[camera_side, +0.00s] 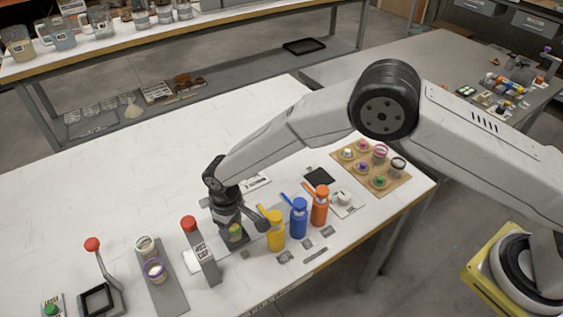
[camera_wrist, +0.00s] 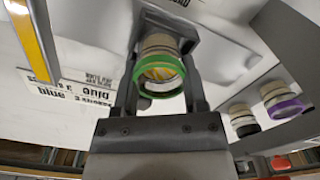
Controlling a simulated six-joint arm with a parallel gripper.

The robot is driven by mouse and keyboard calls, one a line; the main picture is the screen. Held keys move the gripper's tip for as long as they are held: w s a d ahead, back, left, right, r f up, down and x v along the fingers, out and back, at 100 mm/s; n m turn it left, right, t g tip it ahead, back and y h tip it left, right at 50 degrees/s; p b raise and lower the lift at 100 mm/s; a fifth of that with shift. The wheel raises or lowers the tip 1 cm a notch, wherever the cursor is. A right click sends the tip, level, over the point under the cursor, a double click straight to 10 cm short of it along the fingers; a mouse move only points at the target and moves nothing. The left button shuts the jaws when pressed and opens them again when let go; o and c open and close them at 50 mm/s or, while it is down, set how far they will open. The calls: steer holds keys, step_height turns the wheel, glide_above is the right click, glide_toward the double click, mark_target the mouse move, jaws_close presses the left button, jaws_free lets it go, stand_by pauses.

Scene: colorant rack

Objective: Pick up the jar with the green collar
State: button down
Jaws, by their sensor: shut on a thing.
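The jar with the green collar (camera_wrist: 150,87) is between the two fingers of my gripper (camera_wrist: 160,94) in the wrist view, with yellow showing inside its ring. My gripper is shut on it. In the side view the jar (camera_side: 235,234) is low over the table between the fingers of my gripper (camera_side: 234,226), partly hidden by them. It is at a dark grey station, to the left of the yellow bottle. I cannot tell whether its base touches the surface.
Yellow (camera_side: 275,235), blue (camera_side: 298,222) and orange (camera_side: 320,210) bottles stand close on the right. A red-topped grey post (camera_side: 200,250) stands close on the left. Beyond it, a grey rack (camera_side: 168,293) holds a purple-collared jar (camera_side: 154,270) and a pale one.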

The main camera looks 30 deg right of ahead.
steer(key=shift+r, duration=0.2)
step_height(320, 180, up, 9)
stand_by(1.1)
steer(key=shift+r, duration=0.3)
stand_by(0.7)
